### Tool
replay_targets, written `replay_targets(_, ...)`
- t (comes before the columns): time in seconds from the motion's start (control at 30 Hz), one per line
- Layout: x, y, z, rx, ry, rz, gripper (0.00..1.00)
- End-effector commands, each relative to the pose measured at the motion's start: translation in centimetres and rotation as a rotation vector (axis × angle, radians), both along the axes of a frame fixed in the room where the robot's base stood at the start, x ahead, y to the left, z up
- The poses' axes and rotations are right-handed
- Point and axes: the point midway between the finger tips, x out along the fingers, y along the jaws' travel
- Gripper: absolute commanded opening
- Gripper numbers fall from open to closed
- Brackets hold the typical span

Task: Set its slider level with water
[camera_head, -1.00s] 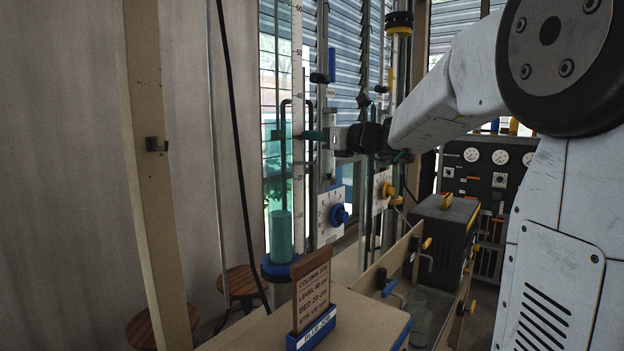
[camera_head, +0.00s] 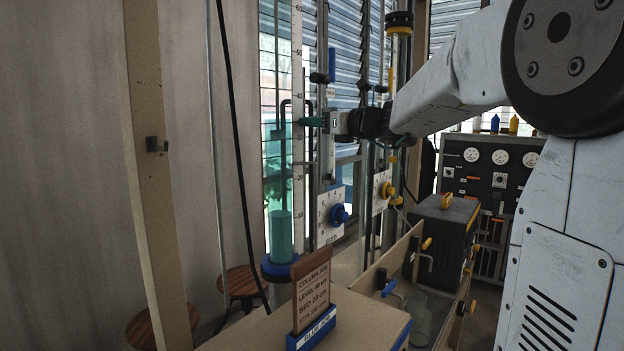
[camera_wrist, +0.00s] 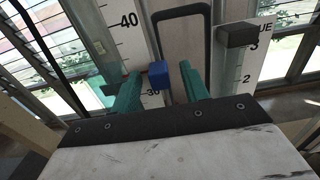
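The glass column holding teal water (camera_head: 277,150) stands in a blue base (camera_head: 280,267) left of a white scale (camera_head: 298,170). The water surface shows faintly just above the 30 mark in the head view. My gripper (camera_head: 313,121) reaches in from the right at about that height. In the wrist view, its two teal fingers (camera_wrist: 160,88) are apart, with a small blue block (camera_wrist: 157,74), which looks like the slider, between them near the 30 mark of the scale (camera_wrist: 122,30). A gap shows on its right side; contact on the left is unclear. The block is hidden in the head view.
A brown sign (camera_head: 312,290) in a blue holder stands on the bench (camera_head: 250,330) below. A dial plate (camera_head: 331,215) with a blue knob, a second with a yellow knob (camera_head: 386,190), and upright rails crowd my gripper. A dark box (camera_head: 440,235) sits at right.

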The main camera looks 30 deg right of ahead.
Motion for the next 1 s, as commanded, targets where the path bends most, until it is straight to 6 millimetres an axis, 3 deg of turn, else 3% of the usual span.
replay_targets(0.17, -0.6, -0.3, 0.1, -0.001, -0.001, -0.001, 0.45)
replay_targets(0.7, -6.2, -2.6, 0.0, 0.000, -0.001, -0.001, 0.45)
replay_targets(1.0, -6.5, -2.6, 0.0, 0.000, -0.001, 0.001, 0.45)
